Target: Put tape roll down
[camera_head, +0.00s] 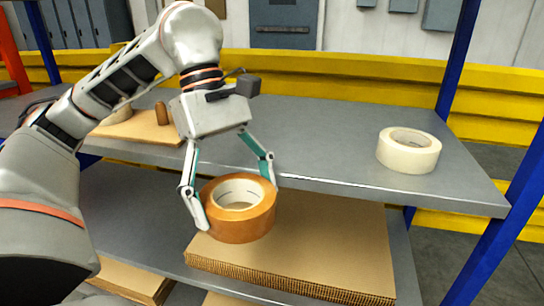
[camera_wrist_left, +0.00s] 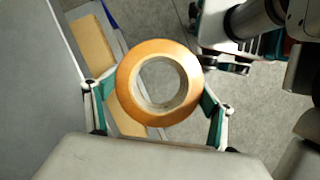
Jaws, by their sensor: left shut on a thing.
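A brown-orange tape roll (camera_head: 240,230) with a pale core is held in my left gripper (camera_head: 235,200). The gripper points down, with one finger on each side of the roll's outer wall. In the left wrist view the roll (camera_wrist_left: 124,82) sits between the two fingers, with its hole facing the camera. Floor and a strip of cardboard show beyond it, so it is held in the air in front of the upper shelf (camera_head: 320,135). A cream tape roll (camera_head: 405,160) lies flat on that shelf at the right. Dark and teal parts at the wrist view's upper right seem to be my right gripper, unclear.
A stack of cardboard sheets (camera_head: 330,250) lies on the lower shelf, below the held roll in the head view. A wooden board (camera_head: 140,130) with brown items is on the upper shelf, left. Blue posts (camera_head: 495,230) flank the shelf. The upper shelf's middle is clear.

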